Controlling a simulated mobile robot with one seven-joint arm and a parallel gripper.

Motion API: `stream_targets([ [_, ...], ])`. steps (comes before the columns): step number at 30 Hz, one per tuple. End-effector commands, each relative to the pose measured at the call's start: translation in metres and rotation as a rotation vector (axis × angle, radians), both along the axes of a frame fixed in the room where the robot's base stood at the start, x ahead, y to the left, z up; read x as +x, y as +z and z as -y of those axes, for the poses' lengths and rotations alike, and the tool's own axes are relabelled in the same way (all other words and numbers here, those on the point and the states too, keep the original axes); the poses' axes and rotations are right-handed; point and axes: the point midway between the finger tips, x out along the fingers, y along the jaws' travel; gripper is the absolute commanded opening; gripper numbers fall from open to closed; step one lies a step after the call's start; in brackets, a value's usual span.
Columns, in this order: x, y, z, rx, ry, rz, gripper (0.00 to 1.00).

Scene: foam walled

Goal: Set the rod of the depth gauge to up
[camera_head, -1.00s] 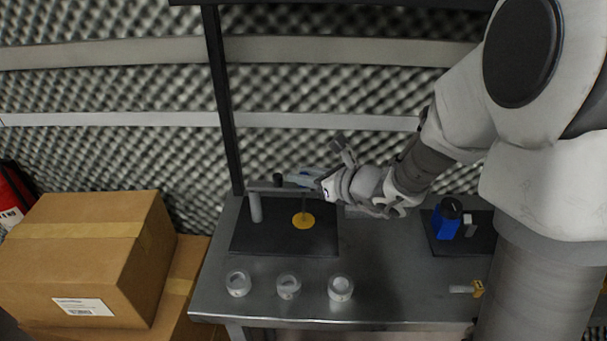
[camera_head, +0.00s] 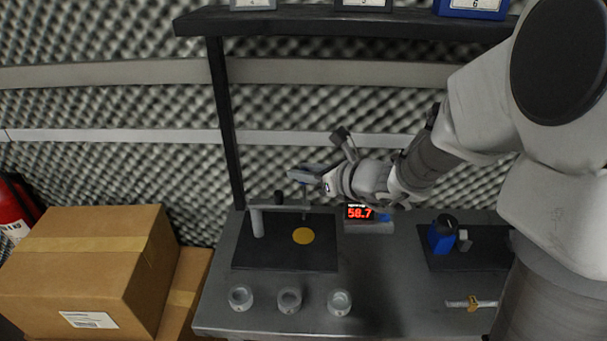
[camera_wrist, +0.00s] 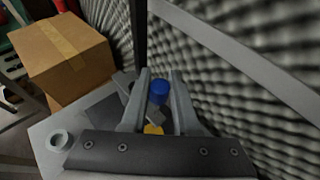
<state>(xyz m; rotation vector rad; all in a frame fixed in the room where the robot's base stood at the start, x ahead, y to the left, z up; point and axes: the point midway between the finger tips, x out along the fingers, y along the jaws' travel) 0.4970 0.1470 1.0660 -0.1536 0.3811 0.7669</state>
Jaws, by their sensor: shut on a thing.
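The depth gauge has a grey post (camera_head: 257,222) and a side arm over a dark base plate (camera_head: 255,262). A yellow disc (camera_head: 303,235) lies on the plate. The thin grey rod (camera_head: 304,207) stands upright, its lower end appearing above the disc. My gripper (camera_head: 303,175) is at the rod's top, over the disc. In the wrist view its fingers (camera_wrist: 158,92) are shut on the rod's blue knob (camera_wrist: 159,86). My fingers partly hide the knob in the head view.
A red display (camera_head: 358,213) reading 58.7 stands behind, right of the gauge. White ring-shaped cups (camera_head: 289,300) line the front. A blue device (camera_head: 442,236) sits on another dark plate at right. A shelf (camera_head: 340,24) hangs above. Cardboard boxes (camera_head: 85,270) stand at left.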

Motion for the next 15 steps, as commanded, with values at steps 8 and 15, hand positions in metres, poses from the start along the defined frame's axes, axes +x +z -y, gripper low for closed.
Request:
stream_targets([
  [8, 0.0024, 0.006, -0.0003, 0.006, -0.001, 0.013, 0.32],
  [15, 0.0017, 0.0042, -0.0002, 0.005, -0.001, 0.009, 0.41],
])
